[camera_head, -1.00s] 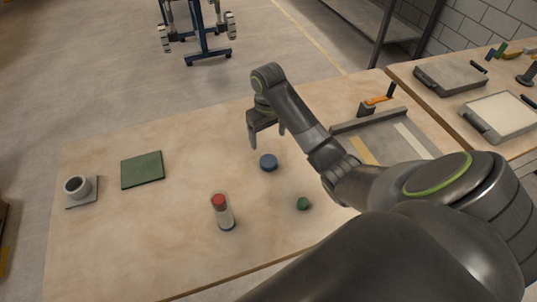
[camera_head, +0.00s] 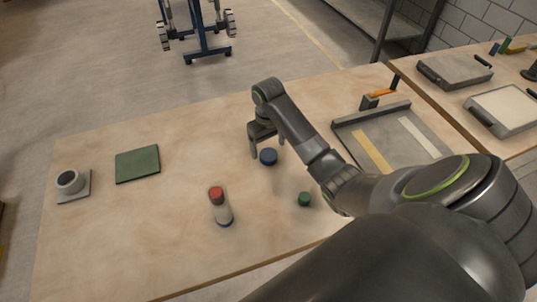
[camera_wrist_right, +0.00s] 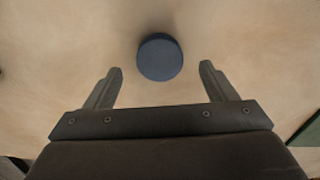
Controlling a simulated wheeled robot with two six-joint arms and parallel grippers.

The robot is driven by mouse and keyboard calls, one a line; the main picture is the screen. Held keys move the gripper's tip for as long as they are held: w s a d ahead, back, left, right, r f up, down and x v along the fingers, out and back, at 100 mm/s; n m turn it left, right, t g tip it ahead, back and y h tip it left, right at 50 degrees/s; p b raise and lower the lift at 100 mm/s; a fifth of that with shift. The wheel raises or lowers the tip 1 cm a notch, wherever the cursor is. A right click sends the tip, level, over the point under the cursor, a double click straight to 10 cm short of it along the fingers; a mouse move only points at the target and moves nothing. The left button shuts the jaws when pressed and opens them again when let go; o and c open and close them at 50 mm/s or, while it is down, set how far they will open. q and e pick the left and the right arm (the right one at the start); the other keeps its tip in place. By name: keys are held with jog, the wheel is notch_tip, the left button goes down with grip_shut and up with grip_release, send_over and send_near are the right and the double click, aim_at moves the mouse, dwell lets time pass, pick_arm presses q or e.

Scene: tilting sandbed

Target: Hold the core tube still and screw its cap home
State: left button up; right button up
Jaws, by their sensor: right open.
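The core tube (camera_head: 223,208) stands on the wooden table, pale and clear-sided, with a red top (camera_head: 216,194) and a dark blue bottom edge. A blue round cap (camera_head: 268,157) lies apart from it, behind and to the right. A small green cap (camera_head: 304,199) lies right of the tube. I cannot tell which loose piece is the tube's cap. My right gripper (camera_head: 266,150) is open and empty, just above the blue cap. In the right wrist view the blue cap (camera_wrist_right: 160,57) sits between and slightly ahead of the two fingertips. My left gripper is not in view.
A green mat (camera_head: 138,164) and a grey cup (camera_head: 69,181) on a small plate lie at the left. A grey tray (camera_head: 395,140) with yellow and white strips is at the right, behind my arm. The table's front middle is clear.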

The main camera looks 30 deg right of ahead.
aim_at(269, 157)
jog(key=shift+f, duration=1.4)
jog(key=c, duration=1)
